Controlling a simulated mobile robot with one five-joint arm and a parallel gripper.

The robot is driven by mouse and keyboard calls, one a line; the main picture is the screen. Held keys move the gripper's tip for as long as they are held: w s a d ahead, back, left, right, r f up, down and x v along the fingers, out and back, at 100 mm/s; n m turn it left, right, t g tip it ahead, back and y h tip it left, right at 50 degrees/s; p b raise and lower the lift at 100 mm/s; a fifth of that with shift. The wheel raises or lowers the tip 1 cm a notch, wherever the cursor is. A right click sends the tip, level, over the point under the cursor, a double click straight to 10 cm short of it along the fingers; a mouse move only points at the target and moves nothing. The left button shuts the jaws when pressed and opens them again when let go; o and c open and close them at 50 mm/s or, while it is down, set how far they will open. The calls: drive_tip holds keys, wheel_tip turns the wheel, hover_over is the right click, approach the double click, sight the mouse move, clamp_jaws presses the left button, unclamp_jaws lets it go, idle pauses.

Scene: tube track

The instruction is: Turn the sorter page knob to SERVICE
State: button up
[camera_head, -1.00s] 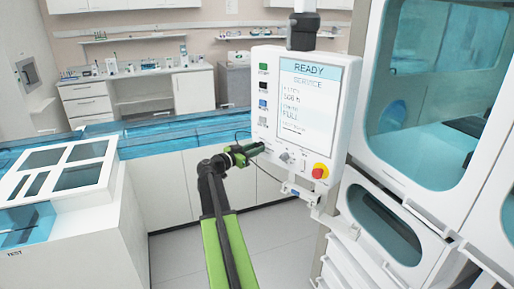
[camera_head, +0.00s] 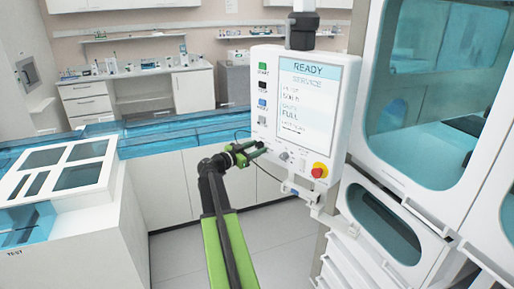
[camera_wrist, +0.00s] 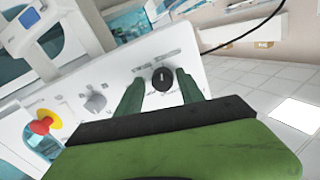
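The sorter's white control panel (camera_head: 269,100) hangs at the centre of the head view. Its screen (camera_head: 306,98) reads READY, with SERVICE below. My gripper (camera_head: 258,150) is at the panel's lower left edge. In the wrist view a round black knob (camera_wrist: 162,78) with a pale mark lies between the two green fingertips of my gripper (camera_wrist: 160,84). The fingers stand apart, one on each side of the knob, with narrow gaps showing. Whether the tips reach the knob's depth is unclear. The labels around it are too small to read. The gripper hides this knob in the head view.
A grey knob (camera_wrist: 95,103) sits beside the black one, then a red button on yellow (camera_wrist: 42,124); the red button also shows in the head view (camera_head: 319,170). Several push buttons line the panel's left side. A dark cable hangs by my gripper. A glazed cabinet (camera_head: 365,160) stands right.

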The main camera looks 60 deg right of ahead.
drive_tip(key=shift+o, duration=0.2)
drive_tip(key=shift+w, duration=0.1)
drive_tip(key=shift+a, duration=0.1)
drive_tip(key=v, duration=1.7)
drive_tip(key=shift+a, duration=0.1)
